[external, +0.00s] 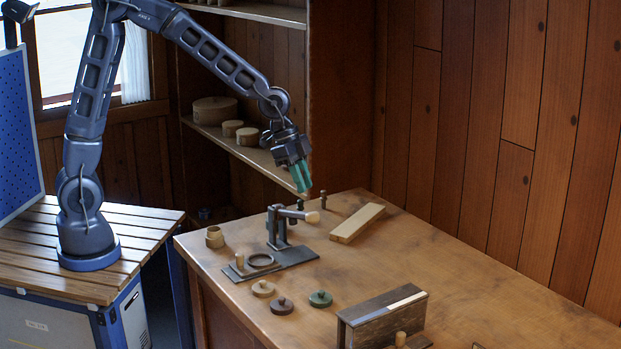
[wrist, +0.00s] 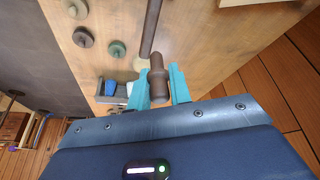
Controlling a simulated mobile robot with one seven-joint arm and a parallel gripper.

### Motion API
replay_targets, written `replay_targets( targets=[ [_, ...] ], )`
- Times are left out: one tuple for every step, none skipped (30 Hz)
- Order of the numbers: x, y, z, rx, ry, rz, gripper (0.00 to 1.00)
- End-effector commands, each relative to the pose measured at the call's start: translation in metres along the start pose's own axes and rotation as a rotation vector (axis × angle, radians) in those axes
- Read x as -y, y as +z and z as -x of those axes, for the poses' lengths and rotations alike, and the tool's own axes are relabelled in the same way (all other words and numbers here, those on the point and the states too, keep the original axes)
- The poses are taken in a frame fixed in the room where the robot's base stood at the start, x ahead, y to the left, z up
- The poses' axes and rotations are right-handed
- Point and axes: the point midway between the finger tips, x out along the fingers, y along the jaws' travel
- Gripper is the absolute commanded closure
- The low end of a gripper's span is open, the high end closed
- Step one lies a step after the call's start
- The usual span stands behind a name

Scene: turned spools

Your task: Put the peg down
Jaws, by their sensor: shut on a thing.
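My gripper (external: 301,188) hangs from the raised arm near the far end of the table, in the external view. Its teal fingers (wrist: 158,88) are closed around a brown peg (wrist: 157,62) in the wrist view. The peg has a wider collar at the fingers and a narrower end above it. In the external view I cannot clearly tell the held peg from the small dark shapes below the fingers. The worktable (external: 460,285) lies below.
A dark clamp fixture (external: 277,228) with a pale-tipped handle stands close below the gripper. Nearby are a pale board (external: 357,223), a small dark post (external: 324,200), a wooden cup (external: 214,237), knobbed discs (external: 320,298) and a dark box (external: 380,318).

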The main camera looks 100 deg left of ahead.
Motion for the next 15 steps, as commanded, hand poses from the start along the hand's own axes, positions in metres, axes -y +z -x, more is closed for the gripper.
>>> replay_targets(
  targets=[
    [0.02, 0.002, 0.002, -0.002, -0.012, 0.035, 1.0],
    [0.033, 0.003, 0.003, -0.003, -0.021, 0.059, 1.0],
    [0.049, 0.006, 0.005, -0.004, -0.031, 0.089, 1.0],
    [0.062, 0.008, 0.006, -0.005, -0.04, 0.113, 1.0],
    [0.075, 0.011, 0.008, -0.006, -0.049, 0.137, 1.0],
    [0.092, 0.014, 0.01, -0.006, -0.06, 0.168, 1.0],
    [0.105, 0.018, 0.012, -0.007, -0.069, 0.191, 1.0],
    [0.118, 0.021, 0.014, -0.009, -0.079, 0.215, 1.0],
    [0.135, 0.025, 0.016, -0.01, -0.09, 0.246, 1.0],
    [0.147, 0.03, 0.018, -0.01, -0.098, 0.269, 1.0],
    [0.16, 0.034, 0.02, -0.01, -0.107, 0.293, 1.0],
    [0.176, 0.039, 0.023, -0.011, -0.119, 0.322, 1.0],
    [0.188, 0.044, 0.025, -0.012, -0.128, 0.345, 1.0],
    [0.201, 0.05, 0.028, -0.012, -0.138, 0.368, 1.0],
    [0.216, 0.056, 0.031, -0.012, -0.149, 0.397, 1.0]
  ],
)
